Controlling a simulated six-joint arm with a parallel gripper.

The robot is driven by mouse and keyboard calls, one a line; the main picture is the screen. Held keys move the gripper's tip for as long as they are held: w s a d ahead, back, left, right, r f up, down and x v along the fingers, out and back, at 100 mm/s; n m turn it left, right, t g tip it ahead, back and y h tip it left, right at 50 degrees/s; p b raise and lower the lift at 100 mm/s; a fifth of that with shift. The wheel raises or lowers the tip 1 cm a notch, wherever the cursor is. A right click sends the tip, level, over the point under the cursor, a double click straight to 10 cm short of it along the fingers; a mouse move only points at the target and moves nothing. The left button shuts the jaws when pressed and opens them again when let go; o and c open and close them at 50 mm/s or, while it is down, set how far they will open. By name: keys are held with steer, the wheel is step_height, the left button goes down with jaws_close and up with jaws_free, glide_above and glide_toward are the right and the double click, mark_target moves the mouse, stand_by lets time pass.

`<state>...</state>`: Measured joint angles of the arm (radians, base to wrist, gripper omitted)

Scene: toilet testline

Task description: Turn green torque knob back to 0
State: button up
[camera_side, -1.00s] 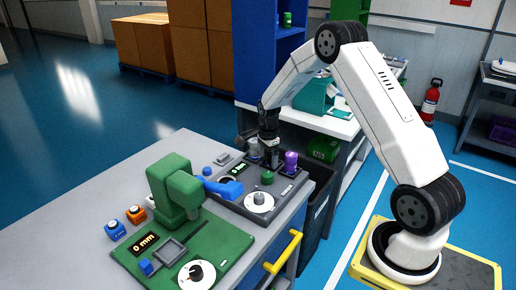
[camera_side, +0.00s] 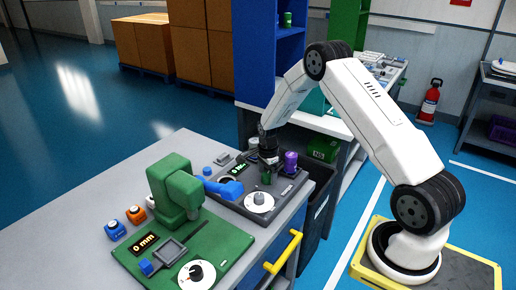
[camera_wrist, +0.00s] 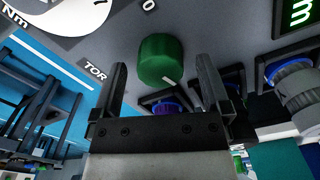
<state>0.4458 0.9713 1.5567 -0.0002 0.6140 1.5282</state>
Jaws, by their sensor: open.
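The green torque knob (camera_wrist: 160,58) stands on the dark grey test panel (camera_wrist: 215,25). In the wrist view a light line shows on its lower right rim. My gripper (camera_wrist: 162,78) is open, with one finger on each side of the knob and visible gaps between them. In the side view my gripper (camera_side: 267,178) points down at the panel, and the green knob (camera_side: 266,179) is partly hidden by it. A white dial (camera_side: 259,203) with a grey centre sits in front of the knob. A green-lit display (camera_wrist: 298,14) shows at the upper right of the wrist view.
A purple part (camera_side: 291,161) stands close right of my gripper. The yellow handle (camera_side: 283,252) is on the bench's front side. Bare bench top (camera_side: 75,215) lies at left.

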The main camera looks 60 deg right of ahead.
steer(key=shift+f, duration=0.45)
steer(key=c, duration=1.3)
